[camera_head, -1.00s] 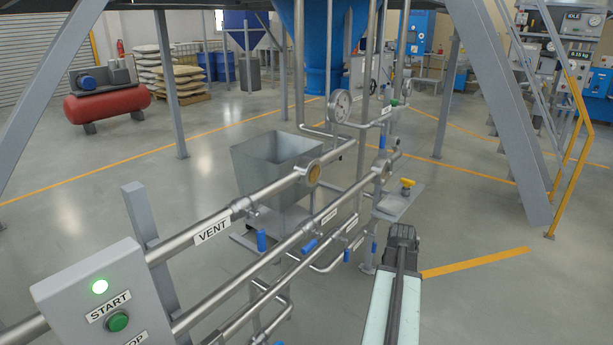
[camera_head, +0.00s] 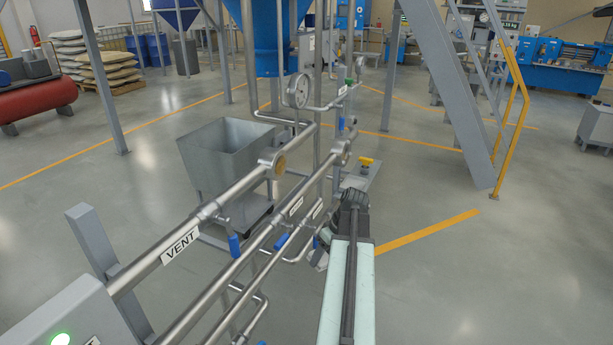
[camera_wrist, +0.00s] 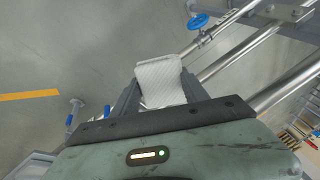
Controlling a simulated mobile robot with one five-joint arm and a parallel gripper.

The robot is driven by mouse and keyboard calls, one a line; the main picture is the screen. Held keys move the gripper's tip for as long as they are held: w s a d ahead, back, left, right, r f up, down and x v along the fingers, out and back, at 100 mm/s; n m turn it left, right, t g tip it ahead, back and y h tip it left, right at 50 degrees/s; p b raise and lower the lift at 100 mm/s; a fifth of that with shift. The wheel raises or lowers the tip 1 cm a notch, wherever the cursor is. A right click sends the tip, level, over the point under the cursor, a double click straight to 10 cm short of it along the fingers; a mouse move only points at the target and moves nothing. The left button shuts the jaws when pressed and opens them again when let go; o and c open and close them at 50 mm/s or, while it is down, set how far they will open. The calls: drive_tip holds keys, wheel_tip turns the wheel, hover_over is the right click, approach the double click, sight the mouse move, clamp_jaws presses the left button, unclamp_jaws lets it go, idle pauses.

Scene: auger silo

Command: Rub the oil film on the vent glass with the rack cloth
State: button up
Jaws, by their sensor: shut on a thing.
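The pipe labelled VENT (camera_head: 181,246) runs diagonally through the head view. The vent glass (camera_head: 276,163) is a round, amber-tinted window in a metal ring at the pipe's upper end. Its film cannot be made out at this size. In the wrist view, my gripper (camera_wrist: 158,88) is shut on the pale, finely ribbed cloth (camera_wrist: 160,76), which sticks out beyond the fingers. In the head view, a grey part beside my arm, below and right of the vent glass, may be my gripper and cloth; I cannot tell. The cloth is apart from the glass.
A grey hopper (camera_head: 225,165) stands behind the VENT pipe. More parallel pipes with blue-handled valves (camera_head: 234,246) lie close to my arm. A round gauge (camera_head: 297,91) rises behind the glass.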

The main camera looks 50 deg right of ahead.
sight(286, 160)
drive_tip(key=w+r+m+t+y+p, duration=0.15)
drive_tip(key=w+r+t, duration=0.4)
drive_tip(key=r, duration=0.75)
drive_tip(key=w+r+m+t+p, duration=0.2)
drive_tip(key=r+m+t, duration=0.1)
drive_tip(key=r+t, duration=0.8)
drive_tip(key=shift+w+a+r+g+y, duration=0.1)
drive_tip(key=shift+w+r+g, duration=0.3)
drive_tip(key=shift+w, duration=0.5)
drive_tip(key=shift+w+a+r+g+y, duration=0.1)
drive_tip(key=shift+w+r+g, duration=0.2)
drive_tip(key=shift+w, duration=0.65)
drive_tip(key=shift+w+a+r+g+y, duration=0.1)
drive_tip(key=shift+w+r+g, duration=0.3)
drive_tip(key=shift+w, duration=0.5)
drive_tip(key=shift+x, duration=0.9)
drive_tip(key=shift+f, duration=0.1)
drive_tip(key=shift+w+d, duration=0.15)
drive_tip(key=shift+d, duration=0.8)
drive_tip(key=shift+w+d, duration=0.2)
drive_tip(key=shift+d, duration=0.7)
drive_tip(key=shift+d, duration=0.1)
drive_tip(key=shift+w+d, duration=0.3)
drive_tip(key=shift+d, duration=0.55)
drive_tip(key=shift+w+d, duration=0.3)
drive_tip(key=shift+d, duration=0.55)
drive_tip(key=shift+s, duration=0.1)
